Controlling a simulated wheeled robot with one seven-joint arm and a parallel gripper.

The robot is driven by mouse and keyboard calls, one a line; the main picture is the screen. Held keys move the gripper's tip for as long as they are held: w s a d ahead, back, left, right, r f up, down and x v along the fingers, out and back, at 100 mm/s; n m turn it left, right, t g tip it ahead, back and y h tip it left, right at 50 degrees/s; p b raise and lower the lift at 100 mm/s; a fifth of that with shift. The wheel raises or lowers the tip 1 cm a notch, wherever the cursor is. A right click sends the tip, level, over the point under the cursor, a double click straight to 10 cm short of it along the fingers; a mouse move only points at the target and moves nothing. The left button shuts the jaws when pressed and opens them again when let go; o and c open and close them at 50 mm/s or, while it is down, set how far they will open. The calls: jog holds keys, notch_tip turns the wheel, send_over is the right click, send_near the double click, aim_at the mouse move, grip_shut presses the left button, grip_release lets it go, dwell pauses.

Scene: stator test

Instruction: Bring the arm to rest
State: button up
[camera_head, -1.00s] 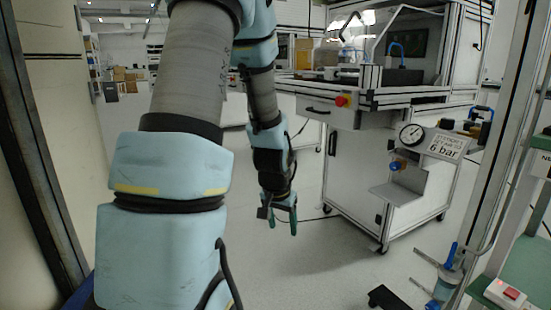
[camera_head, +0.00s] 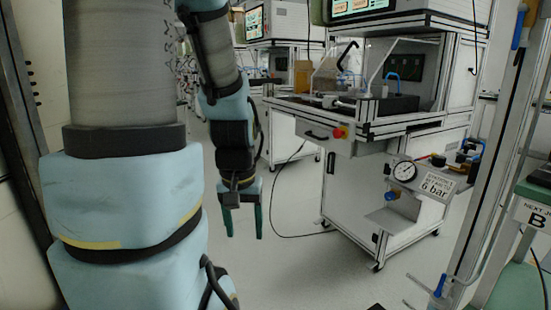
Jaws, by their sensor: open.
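My arm, padded in light blue with grey links, fills the left part of the head view. Its lower part hangs down behind the near link, and my gripper (camera_head: 243,232) points at the floor. The two dark green fingers are spread apart with nothing between them. The gripper hangs in free air over the pale floor, to the left of the white test station (camera_head: 355,185) and apart from it.
The wheeled test station carries a red button (camera_head: 339,132), a pressure gauge (camera_head: 404,171) and a "6 bar" sign (camera_head: 437,187). A dark cable (camera_head: 290,233) lies on the floor left of it. A metal-framed bench with a green top (camera_head: 518,275) stands at right. Pale floor (camera_head: 310,275) is clear in front.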

notch_tip(320, 180, up, 22)
jog(key=p, duration=1.9)
jog(key=shift+r+p, duration=0.15)
jog(key=shift+p, duration=0.25)
